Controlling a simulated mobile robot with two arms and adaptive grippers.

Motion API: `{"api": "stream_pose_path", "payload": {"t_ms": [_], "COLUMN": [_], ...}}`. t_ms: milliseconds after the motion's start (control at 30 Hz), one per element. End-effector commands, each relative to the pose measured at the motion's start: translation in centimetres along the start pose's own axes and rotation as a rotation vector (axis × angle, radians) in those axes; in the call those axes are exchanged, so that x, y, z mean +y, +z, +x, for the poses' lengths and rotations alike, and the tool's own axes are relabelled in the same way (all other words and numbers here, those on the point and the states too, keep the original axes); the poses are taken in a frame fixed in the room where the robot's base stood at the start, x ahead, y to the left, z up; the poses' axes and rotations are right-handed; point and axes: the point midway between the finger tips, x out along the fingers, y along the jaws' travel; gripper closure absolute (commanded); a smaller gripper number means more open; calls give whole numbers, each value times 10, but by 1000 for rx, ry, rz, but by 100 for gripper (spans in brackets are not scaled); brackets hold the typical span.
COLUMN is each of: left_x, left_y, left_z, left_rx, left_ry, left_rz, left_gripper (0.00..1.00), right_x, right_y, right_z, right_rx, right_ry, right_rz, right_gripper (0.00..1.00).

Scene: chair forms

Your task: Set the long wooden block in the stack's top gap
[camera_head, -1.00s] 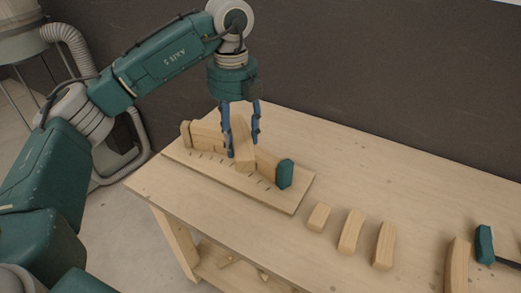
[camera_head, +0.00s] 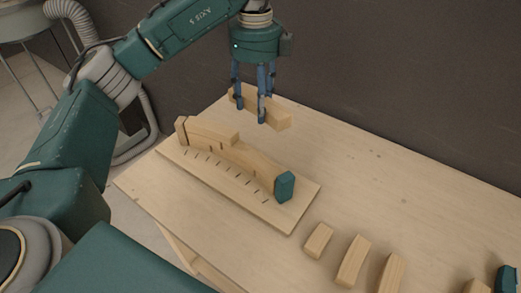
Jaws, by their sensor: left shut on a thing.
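My left gripper (camera_head: 262,108) is shut on a long wooden block (camera_head: 278,117). It holds the block in the air, above and behind the stack as seen here, with the block's near end pointing right. The stack is a low row of pale wooden blocks on a flat board (camera_head: 285,220) with dark tick marks. An upper block (camera_head: 212,130) lies at its left part. A lower curved piece (camera_head: 250,160) runs right to a teal end block (camera_head: 285,187). The open space on top lies right of the upper block. My right gripper is not in view.
Several loose wooden blocks lie on the table to the right, among them a short one (camera_head: 318,240) and a longer one (camera_head: 354,262). A teal object (camera_head: 507,279) is cut off at the lower right corner. The table's back right is clear; a dark wall stands behind.

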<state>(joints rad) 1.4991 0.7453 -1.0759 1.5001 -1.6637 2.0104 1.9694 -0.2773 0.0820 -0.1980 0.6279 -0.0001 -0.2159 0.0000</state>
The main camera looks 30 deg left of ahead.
Motion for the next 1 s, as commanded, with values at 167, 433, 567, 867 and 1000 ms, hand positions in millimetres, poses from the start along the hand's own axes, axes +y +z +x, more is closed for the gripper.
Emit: {"api": "stream_pose_path", "payload": {"t_ms": [167,433,567,867,1000], "left_x": [1,1,0,1,0], "left_y": [-2,0,0,0,0], "left_z": [49,107,122,158,169], "left_rx": [5,2,1,0,0], "left_ry": [6,4,1,3,-1], "left_rz": [2,1,0,1,1], "left_gripper": [80,80,80,80,80], "right_x": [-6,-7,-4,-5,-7], "right_y": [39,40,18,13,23], "right_z": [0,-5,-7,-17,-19], "right_rx": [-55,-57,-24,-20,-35], "right_ry": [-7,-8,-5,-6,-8], "right_rz": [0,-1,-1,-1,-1], "right_gripper": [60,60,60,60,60]}}
